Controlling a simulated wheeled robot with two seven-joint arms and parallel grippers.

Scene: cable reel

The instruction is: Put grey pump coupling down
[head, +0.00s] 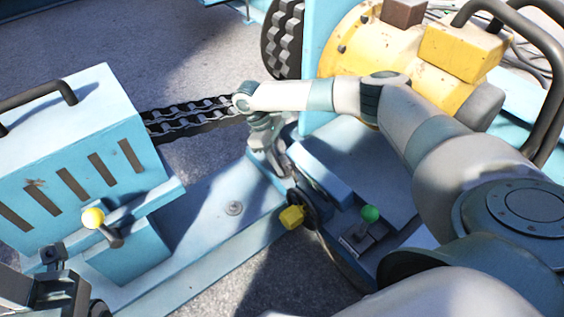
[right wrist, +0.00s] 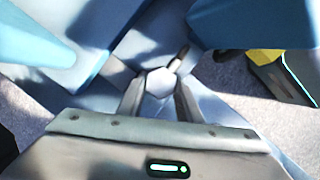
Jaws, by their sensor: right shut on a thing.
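My right gripper (head: 277,172) points down at the blue base, between the louvred blue housing and the yellow motor. In the right wrist view its two fingers (right wrist: 159,96) are closed on a small light-grey piece with a hexagonal face, the grey pump coupling (right wrist: 159,82). A short stub sticks out at its upper right. The coupling is close above or touching the blue surface; I cannot tell which. In the head view the fingers and arm mostly hide it. My left gripper (head: 52,288) shows partly at the bottom left corner, dark grey, its jaws unclear.
A chain (head: 195,118) runs behind my right gripper. The yellow motor (head: 375,60) is behind my arm.

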